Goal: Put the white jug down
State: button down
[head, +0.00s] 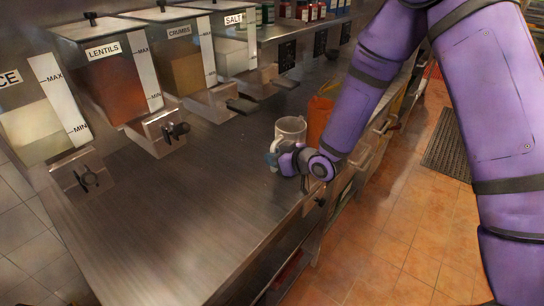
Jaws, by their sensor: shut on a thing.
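The white jug (291,128) is at the right side of the steel counter, near its front edge. It looks upright with its open top facing up. My gripper (274,161) is at the jug's near side and is shut on it. My purple wrist covers the lower part of the jug. I cannot tell whether the jug's base touches the counter (190,215).
Dispensers labelled lentils (115,85), crumbs (185,70) and salt (232,55) line the back of the counter. An orange thing (318,118) stands just right of the jug. The counter's left and middle are clear. A dark floor mat (447,158) lies right.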

jog(key=c, duration=1.1)
grip_release()
jog(key=shift+f, duration=0.15)
jog(key=shift+d+r, duration=0.1)
jog(key=shift+r, duration=0.1)
jog(key=v, duration=1.1)
jog(key=shift+s+d, duration=0.25)
jog(key=shift+s, duration=0.1)
jog(key=shift+r, duration=0.15)
